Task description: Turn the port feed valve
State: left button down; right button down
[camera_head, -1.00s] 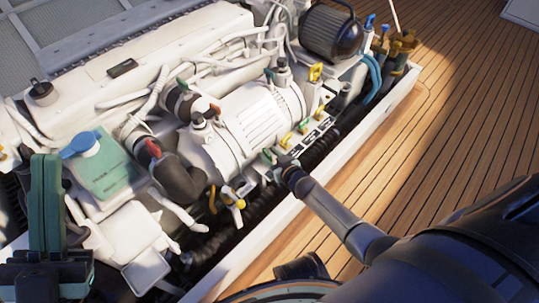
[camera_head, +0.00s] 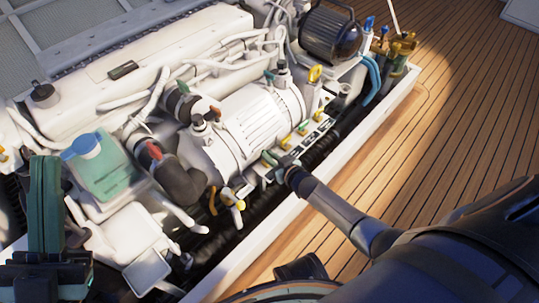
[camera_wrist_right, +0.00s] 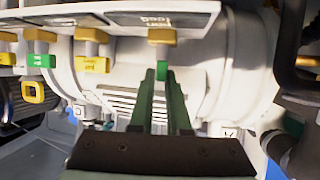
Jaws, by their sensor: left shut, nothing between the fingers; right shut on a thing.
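The valve at my right gripper has a yellow cap (camera_wrist_right: 161,37) and a green handle (camera_wrist_right: 162,72), under an upside-down label (camera_wrist_right: 160,19) whose end appears to read "feed". My right gripper (camera_wrist_right: 163,84) is shut on the green handle, one finger on each side in the right wrist view. In the head view my right gripper (camera_head: 273,161) reaches the front edge of the valve row from the lower right and covers most of this valve. My left gripper (camera_head: 45,205) is shut and empty at the far left, apart from the valves.
More valves with yellow (camera_wrist_right: 91,64) and green (camera_wrist_right: 40,61) handles stand in the same row. A white engine cylinder (camera_head: 250,118) lies behind it, with hoses and red-handled fittings (camera_head: 153,151). A white hatch rim (camera_head: 270,222) runs along the front; the wooden deck (camera_head: 465,130) is clear.

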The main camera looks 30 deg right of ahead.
jog(key=shift+d+r+n+y, duration=0.1)
jog(key=shift+n+y, duration=0.5)
jog(key=shift+y, duration=0.1)
pick_arm(q)
jog(key=shift+r, duration=0.3)
pick_arm(e)
jog(key=shift+n+g+y, duration=0.3)
jog(key=shift+n+y, duration=0.4)
jog(key=shift+y, duration=0.1)
jog(key=c, duration=0.9)
grip_release()
pick_arm(q)
notch_tip(320, 180, up, 8)
jog(key=a+p, duration=0.1)
jog(key=p, duration=0.6)
jog(key=shift+s+t, duration=0.2)
jog(key=shift+t, duration=0.1)
pick_arm(e)
jog(key=shift+v, duration=6.2)
